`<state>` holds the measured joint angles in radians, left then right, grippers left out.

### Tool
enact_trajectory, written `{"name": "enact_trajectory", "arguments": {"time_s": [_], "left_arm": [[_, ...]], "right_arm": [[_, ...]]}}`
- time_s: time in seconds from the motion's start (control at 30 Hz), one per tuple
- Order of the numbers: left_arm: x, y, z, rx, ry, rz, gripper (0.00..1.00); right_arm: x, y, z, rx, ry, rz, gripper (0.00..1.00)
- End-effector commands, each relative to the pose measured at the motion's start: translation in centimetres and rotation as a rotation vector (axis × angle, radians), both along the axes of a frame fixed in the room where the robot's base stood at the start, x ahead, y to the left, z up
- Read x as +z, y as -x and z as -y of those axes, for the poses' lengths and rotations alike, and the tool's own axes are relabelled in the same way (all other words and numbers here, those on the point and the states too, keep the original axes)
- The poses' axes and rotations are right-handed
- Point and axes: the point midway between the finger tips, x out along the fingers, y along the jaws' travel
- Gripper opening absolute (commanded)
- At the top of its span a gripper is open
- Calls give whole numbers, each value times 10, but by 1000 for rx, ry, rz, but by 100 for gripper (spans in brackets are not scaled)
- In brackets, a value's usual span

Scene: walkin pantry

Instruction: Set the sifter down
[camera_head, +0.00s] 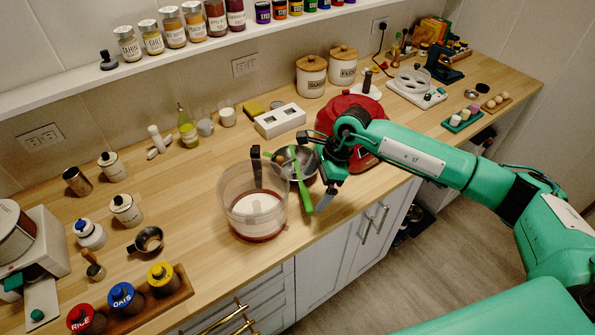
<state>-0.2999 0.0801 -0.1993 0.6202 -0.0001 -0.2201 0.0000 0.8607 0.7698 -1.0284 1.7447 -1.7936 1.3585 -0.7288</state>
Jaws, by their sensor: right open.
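A round metal bowl-shaped vessel (283,160), which may be the sifter, sits on the counter behind a clear tub. A long green handle or utensil (302,185) lies across it and reaches toward the counter's front; I cannot tell whether the two are joined. My right gripper (316,170) is open just right of the vessel and green piece, pointing left and down. Whether a finger touches either is unclear. The clear tub (235,205), with white powder and a dark-handled tool (257,168), stands in front and hides part of the vessel. My left gripper is not in view.
A red round-lidded item (350,108) stands behind my right arm. A white tray (280,121) and two canisters (311,78) stand along the wall. A metal cup (148,240) and a wooden rack of jars (178,290) are at left. Bare counter lies left of the tub.

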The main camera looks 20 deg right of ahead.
Motion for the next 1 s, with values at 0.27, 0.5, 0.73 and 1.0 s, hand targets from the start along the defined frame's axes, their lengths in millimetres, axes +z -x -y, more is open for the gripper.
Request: {"name": "enact_trajectory", "arguments": {"time_s": [0.27,0.5,0.73,1.0], "left_arm": [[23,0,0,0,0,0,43],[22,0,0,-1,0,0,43],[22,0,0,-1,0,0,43],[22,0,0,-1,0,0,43]], "right_arm": [[-29,1,-11,0,-1,-2,100],[-34,0,-12,-1,-1,1,100],[-33,0,-12,-1,-1,1,63],[-32,0,-12,-1,-2,2,28]]}}
